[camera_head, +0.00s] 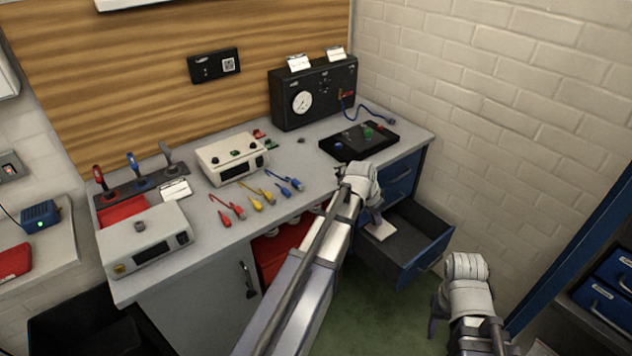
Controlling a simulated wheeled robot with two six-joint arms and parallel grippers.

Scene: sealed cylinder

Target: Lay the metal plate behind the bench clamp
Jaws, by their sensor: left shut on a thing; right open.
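My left gripper (376,216) reaches over the open drawer (424,232) at the right end of the bench and points down into it. It is shut on a flat, pale piece (381,231), which may be the metal plate; the arm hides part of it. I cannot tell whether the piece touches the drawer floor. My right gripper (435,318) is open at the lower right, in front of the drawer and apart from it. No thing is clearly the bench clamp; a dark strip (125,187) with red, blue and grey handles stands at the bench's back left.
The grey bench top (220,231) carries a white meter box (232,157), a beige box (145,238), coloured leads (262,193) and a black gauge unit (314,94). A black button panel (359,141) lies above the drawer. A blue cabinet (608,290) stands at right.

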